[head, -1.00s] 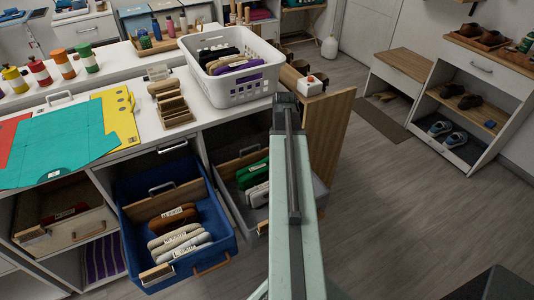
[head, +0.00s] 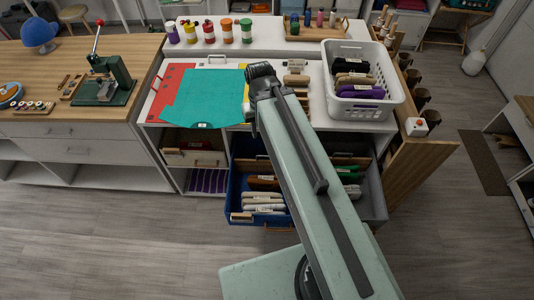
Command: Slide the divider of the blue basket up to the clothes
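The blue basket (head: 233,187) is pulled out of the shelving below the counter, left of my arm. Folded clothes lie in its front part: white rolls (head: 263,204) with brown ones (head: 262,184) behind them. The wooden divider (head: 258,164) crosses the basket behind the clothes, with a gap between. My arm covers the basket's right side and part of the divider. The arm's dark end joint stands over the counter edge, above and behind the basket. I can make out no gripper fingers.
A grey basket (head: 376,196) with green clothes stands out on the right, partly behind my arm. A white crate (head: 362,108) and a teal sheet (head: 203,98) are on the counter. A wooden bench (head: 75,110) holds a green press on the left. The floor in front is clear.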

